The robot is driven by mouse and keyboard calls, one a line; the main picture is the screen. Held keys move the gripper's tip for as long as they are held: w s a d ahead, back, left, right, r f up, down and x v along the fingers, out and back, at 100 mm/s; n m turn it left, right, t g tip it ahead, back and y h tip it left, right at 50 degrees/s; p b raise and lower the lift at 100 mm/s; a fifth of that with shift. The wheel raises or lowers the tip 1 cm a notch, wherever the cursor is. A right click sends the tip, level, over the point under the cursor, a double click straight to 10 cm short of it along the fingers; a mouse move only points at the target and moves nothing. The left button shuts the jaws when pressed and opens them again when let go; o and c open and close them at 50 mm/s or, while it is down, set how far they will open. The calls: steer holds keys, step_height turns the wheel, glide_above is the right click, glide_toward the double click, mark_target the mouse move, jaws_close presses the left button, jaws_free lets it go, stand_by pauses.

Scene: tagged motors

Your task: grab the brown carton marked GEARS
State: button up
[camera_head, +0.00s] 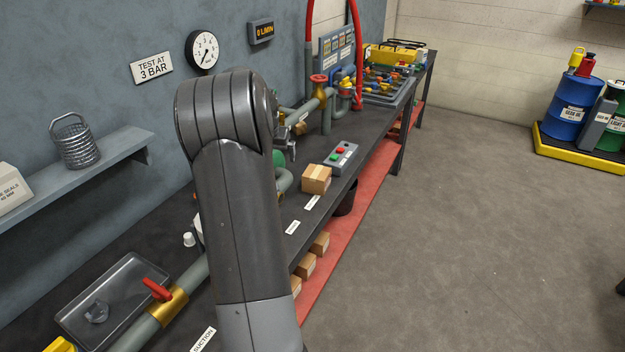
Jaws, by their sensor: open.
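A small brown carton (316,179) sits on the dark bench top, in front of a grey button box. No GEARS marking is readable on it from here. Several similar brown cartons (305,265) stand on the red lower shelf, their markings also too small to read. My gripper (291,150) shows only in part, sticking out from behind my arm, above the bench and to the left of the bench-top carton. It is open, apart from the carton, and nothing shows in it.
The button box (344,158) with red and green buttons is just behind the carton. A wall shelf (75,178) is at left.

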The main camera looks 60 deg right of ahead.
steer(key=m+g, duration=0.1)
steer(key=m, duration=0.1)
glide_toward(316, 174)
step_height(316, 174, down, 2)
steer(key=x, duration=0.5)
steer(key=shift+w+d, duration=0.2)
steer(key=shift+d, duration=0.2)
steer(key=shift+x, duration=3)
steer(key=shift+d, duration=0.15)
steer(key=shift+c, duration=0.3)
steer(key=c, duration=1.1)
